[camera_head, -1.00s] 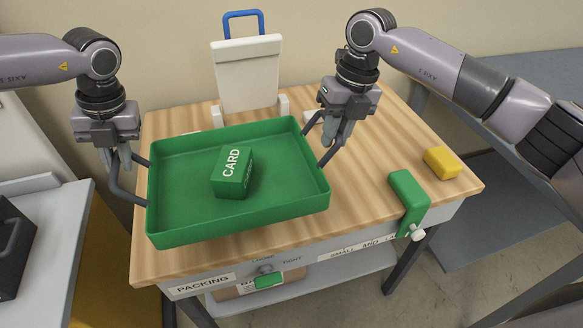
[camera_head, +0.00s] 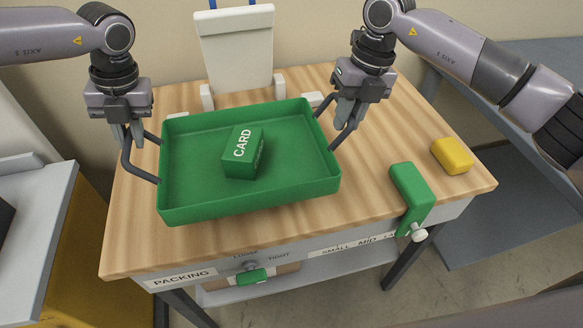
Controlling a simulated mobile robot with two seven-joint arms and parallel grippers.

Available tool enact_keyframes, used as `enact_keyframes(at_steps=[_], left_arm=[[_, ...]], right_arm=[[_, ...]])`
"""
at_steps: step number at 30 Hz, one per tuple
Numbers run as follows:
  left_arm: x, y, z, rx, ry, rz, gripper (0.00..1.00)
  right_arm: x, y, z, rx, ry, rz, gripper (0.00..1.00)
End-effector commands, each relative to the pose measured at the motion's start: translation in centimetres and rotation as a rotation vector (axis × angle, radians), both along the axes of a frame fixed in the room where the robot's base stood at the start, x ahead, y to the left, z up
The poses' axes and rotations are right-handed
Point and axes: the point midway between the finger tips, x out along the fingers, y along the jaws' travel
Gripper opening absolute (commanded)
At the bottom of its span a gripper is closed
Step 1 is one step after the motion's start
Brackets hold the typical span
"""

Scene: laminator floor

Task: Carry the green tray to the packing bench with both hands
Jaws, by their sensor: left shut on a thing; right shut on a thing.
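The green tray (camera_head: 280,199) is over the wooden top of the packing bench (camera_head: 135,225), fairly level. I cannot tell whether it touches the bench top. A green box marked CARD (camera_head: 244,153) sits inside the tray. My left gripper (camera_head: 140,150) is shut on the dark handle at the tray's left end. My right gripper (camera_head: 342,125) is shut on the handle at the tray's right end. The fingers partly hide both handles.
A white upright board (camera_head: 236,50) stands at the back of the bench. A green clamp-like block (camera_head: 411,188) and a yellow block (camera_head: 451,155) are at the right. Bare wood shows in front of the tray. A grey surface (camera_head: 30,200) stands at the left.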

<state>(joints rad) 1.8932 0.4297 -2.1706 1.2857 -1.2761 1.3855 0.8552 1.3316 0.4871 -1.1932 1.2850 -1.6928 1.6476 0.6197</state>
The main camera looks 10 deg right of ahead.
Motion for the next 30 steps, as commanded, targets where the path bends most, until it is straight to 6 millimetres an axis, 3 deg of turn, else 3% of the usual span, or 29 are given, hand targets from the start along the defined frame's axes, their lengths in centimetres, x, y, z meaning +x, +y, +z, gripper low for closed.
enact_keyframes(at_steps=[16,30], left_arm=[[0.0,-0.5,-0.3,-0.012,-0.003,-0.006,0.00],[0.0,-0.5,-2.2,-0.011,-0.003,-0.006,0.00]], right_arm=[[-0.1,0.6,-0.2,0.012,-0.004,0.010,0.00],[-0.1,0.6,-2.1,0.012,-0.004,0.010,0.00]])
